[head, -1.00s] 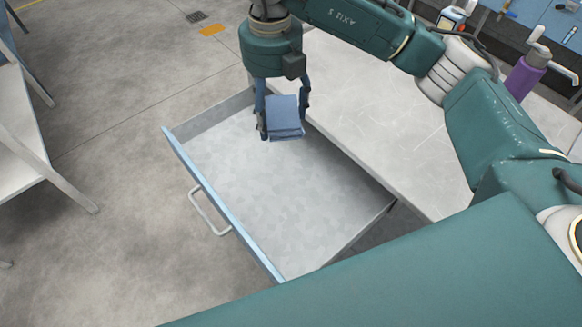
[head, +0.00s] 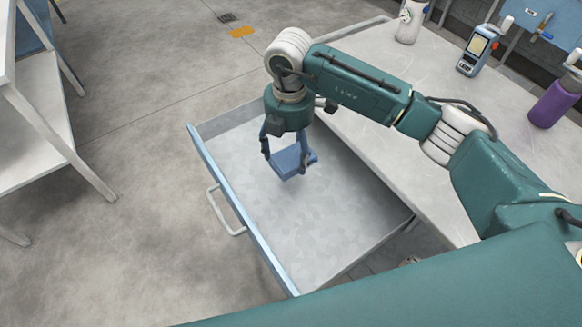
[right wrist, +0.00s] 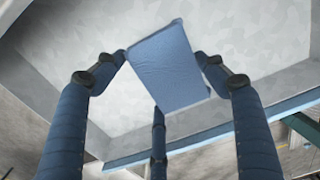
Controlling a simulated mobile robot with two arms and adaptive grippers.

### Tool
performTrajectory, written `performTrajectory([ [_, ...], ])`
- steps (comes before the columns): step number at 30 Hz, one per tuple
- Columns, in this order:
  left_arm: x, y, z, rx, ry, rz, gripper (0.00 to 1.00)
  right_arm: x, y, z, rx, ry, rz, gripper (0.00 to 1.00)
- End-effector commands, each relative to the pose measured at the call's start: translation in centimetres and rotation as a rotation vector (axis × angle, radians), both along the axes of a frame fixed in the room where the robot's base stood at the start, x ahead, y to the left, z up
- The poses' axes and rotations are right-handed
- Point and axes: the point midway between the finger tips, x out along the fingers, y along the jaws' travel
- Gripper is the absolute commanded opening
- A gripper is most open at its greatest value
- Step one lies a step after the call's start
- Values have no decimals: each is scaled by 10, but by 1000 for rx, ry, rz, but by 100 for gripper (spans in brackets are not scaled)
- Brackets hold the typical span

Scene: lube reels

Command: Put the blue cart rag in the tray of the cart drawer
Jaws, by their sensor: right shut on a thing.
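The blue cart rag (head: 290,161) is a folded blue block held in my right gripper (head: 288,163), over the far part of the open drawer's tray (head: 310,210). The gripper points down, and its fingers are shut on the rag. In the right wrist view the rag (right wrist: 168,65) sits between the fingers (right wrist: 160,85), with the pale tray floor (right wrist: 105,25) beyond it. The rag appears to be above the tray floor; the exact gap cannot be told. The tray is otherwise empty. My left gripper is not in view.
The drawer's blue front (head: 240,205) with its handle (head: 226,212) faces left. The cart top (head: 400,140) lies to the right, with a purple bottle (head: 553,104) and a handheld device (head: 478,48) on it. A shelf rack (head: 45,115) stands at the left.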

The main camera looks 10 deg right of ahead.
Motion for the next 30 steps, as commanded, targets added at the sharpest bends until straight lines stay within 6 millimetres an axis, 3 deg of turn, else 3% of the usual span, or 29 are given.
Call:
performTrajectory([
  [3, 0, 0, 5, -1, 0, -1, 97, -1, 0, -24, -1, 3, 0, 46],
  [11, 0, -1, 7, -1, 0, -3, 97, 0, 0, -45, 0, 1, 0, 46],
  [18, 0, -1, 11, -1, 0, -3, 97, 0, 0, -79, 0, 2, 0, 46],
  [30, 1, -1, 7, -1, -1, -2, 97, 0, 0, -88, 0, 0, 2, 46],
])
